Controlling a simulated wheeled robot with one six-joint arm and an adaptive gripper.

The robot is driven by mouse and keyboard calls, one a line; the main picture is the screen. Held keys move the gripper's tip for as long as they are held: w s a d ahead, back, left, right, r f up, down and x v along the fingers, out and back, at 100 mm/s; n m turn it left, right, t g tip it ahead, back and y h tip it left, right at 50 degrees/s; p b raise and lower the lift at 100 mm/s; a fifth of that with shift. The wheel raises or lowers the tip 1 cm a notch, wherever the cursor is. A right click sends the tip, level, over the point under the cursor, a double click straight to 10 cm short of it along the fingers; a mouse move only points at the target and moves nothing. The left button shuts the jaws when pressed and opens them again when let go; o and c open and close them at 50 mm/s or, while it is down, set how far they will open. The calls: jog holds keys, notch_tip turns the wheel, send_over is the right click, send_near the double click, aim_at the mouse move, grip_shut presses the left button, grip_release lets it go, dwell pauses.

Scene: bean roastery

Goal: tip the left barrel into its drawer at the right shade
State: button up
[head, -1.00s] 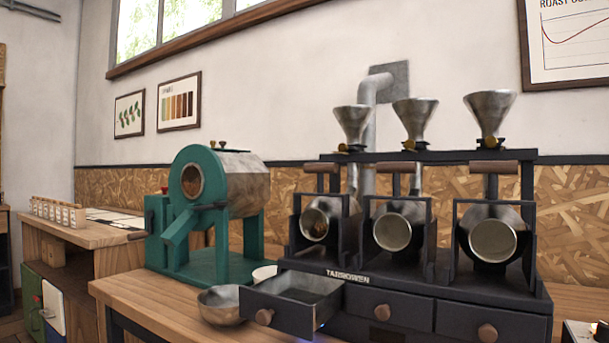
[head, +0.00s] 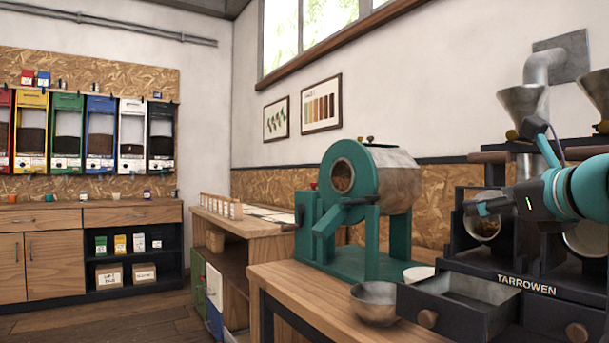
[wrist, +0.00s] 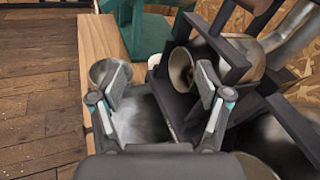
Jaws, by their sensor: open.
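The left barrel (head: 470,226) is a metal drum with its mouth facing front in a dark frame. Some brown shows inside its mouth, and my gripper partly covers it. A wooden handle bar (head: 488,157) sits above it. Its drawer (head: 470,322) is pulled out below, with a grey interior that looks empty. My gripper (head: 480,207) is open in front of the barrel. In the wrist view its jaws (wrist: 160,82) are spread above the drawer (wrist: 143,118), with nothing between them. The barrel mouth (wrist: 181,70) shows close to the right finger; contact cannot be told.
A steel bowl (head: 374,304) stands left of the drawer on the wooden bench (head: 290,285). The teal roaster (head: 350,205) is behind it. A colour-swatch chart (head: 321,103) hangs on the wall. Bean dispensers (head: 100,140) line the far left wall. Open floor lies at left.

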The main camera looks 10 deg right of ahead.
aim_at(492, 164)
jog(key=s+d+r+m+t+h, duration=0.1)
jog(key=s+d+r+m+h, duration=0.25)
jog(key=s+r+m, duration=0.2)
jog(key=shift+n+y, duration=0.25)
jog(key=shift+n, duration=0.1)
jog(key=x, duration=0.9)
jog(key=d+r+x, duration=0.1)
jog(key=x, duration=0.3)
